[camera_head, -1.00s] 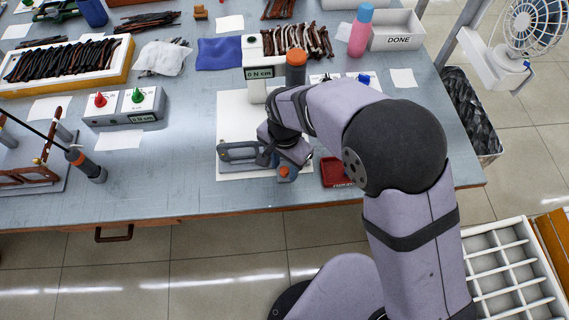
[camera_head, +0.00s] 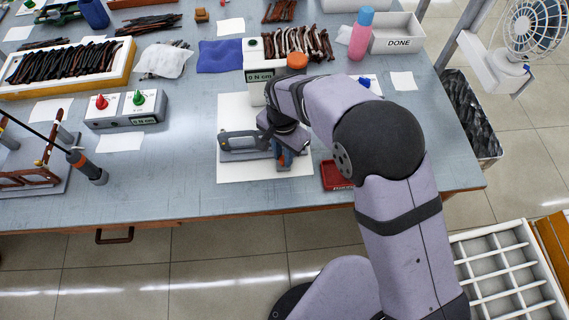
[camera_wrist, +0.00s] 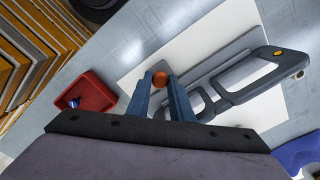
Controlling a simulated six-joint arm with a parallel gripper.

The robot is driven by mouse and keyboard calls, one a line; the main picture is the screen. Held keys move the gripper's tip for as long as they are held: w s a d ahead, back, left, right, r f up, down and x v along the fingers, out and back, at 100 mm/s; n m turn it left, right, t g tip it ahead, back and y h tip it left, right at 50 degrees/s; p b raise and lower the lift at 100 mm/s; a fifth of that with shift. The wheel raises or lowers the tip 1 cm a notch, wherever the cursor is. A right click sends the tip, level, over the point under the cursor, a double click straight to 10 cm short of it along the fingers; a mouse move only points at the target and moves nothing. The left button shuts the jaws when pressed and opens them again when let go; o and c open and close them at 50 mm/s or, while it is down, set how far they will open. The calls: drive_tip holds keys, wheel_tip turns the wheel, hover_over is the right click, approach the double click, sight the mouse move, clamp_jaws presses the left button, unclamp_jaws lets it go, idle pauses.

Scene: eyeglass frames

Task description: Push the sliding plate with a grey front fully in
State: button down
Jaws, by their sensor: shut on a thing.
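A grey device with a dark looped frame (camera_head: 243,142) lies on a white sheet (camera_head: 235,108) near the table's front edge. The wrist view shows its dark frame (camera_wrist: 252,76) and a flat grey plate (camera_wrist: 222,62) beside it. My gripper (camera_head: 284,156) is at the right end of this device, pointing down. In the wrist view, the two blue fingers of my gripper (camera_wrist: 163,92) stand on either side of a small orange-red knob (camera_wrist: 159,78) and are shut on it. My arm hides part of the device, and I cannot make out how far the plate sits in.
A red tray (camera_head: 335,176) stands just right of my gripper; it also shows in the wrist view (camera_wrist: 86,93). A display box (camera_head: 258,76) stands behind. A box with red and green knobs (camera_head: 126,109) is to the left.

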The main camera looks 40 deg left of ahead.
drive_tip(key=w+a, duration=0.3)
drive_tip(key=shift+w+a, duration=0.2)
drive_tip(key=c, duration=1.6)
unclamp_jaws()
drive_tip(key=shift+s, duration=0.1)
drive_tip(key=shift+o, duration=0.2)
wheel_tip(320, 180, up, 8)
drive_tip(key=b, duration=0.1)
drive_tip(key=shift+f+b, duration=0.25)
drive_tip(key=shift+b, duration=0.05)
drive_tip(key=shift+d, duration=0.1)
